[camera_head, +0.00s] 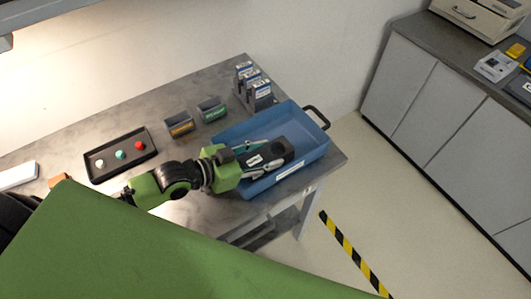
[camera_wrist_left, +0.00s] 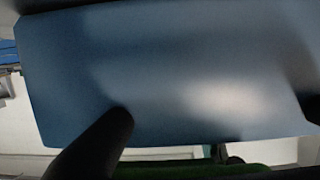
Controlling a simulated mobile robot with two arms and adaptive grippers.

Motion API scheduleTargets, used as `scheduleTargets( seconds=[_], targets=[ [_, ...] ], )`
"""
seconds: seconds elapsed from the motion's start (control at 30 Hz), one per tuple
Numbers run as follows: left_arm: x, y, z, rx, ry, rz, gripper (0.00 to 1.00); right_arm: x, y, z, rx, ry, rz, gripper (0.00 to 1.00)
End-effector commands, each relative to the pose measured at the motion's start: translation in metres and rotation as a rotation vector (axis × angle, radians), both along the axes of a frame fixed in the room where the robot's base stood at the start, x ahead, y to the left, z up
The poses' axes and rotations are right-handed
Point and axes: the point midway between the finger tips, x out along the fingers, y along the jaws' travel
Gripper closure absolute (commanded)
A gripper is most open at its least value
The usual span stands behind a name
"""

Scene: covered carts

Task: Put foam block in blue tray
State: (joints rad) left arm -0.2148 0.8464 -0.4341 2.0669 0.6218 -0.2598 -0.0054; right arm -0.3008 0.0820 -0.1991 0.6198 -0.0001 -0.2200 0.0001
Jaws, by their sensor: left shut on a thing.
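The blue tray (camera_head: 312,158) stands at the right end of the grey table. My left gripper (camera_head: 266,160) is over the tray, its fingers shut on a dark block, the foam block (camera_head: 279,149). The block is over the inside of the tray; I cannot tell whether it touches the bottom. In the left wrist view a blurred blue-grey face (camera_wrist_left: 190,75) fills most of the picture behind the dark fingers (camera_wrist_left: 215,115); I cannot tell for sure whether it is the block or the tray. My right gripper is not in view.
Several upright boxes (camera_head: 262,96) stand behind the tray. Two small dark boxes (camera_head: 179,125) (camera_head: 212,110) are left of it. A black button panel (camera_head: 121,154) lies further left. The tray has a black handle (camera_head: 318,117) near the table's right edge.

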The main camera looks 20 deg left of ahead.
Motion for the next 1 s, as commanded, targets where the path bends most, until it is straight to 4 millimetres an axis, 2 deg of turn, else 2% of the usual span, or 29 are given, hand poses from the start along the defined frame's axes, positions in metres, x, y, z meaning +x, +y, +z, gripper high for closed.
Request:
scheduleTargets(
  seconds=[0.03, 0.07, 0.47, 0.63, 1.0],
  targets=[
    [0.000, 0.000, -0.003, 0.000, 0.000, 0.000, 0.80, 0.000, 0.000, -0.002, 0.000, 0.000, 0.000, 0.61],
    [0.000, 0.000, -0.002, 0.001, 0.001, 0.000, 0.52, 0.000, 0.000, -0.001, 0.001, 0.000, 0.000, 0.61],
    [0.000, 0.000, 0.003, 0.000, 0.000, 0.000, 0.52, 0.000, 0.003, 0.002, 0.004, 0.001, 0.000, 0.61],
    [-0.013, 0.011, 0.005, 0.003, 0.004, 0.001, 0.52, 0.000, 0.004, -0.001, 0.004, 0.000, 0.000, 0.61],
    [-0.050, 0.038, 0.026, 0.003, 0.005, 0.000, 0.52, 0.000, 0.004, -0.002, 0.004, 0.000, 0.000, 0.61]
  ],
)
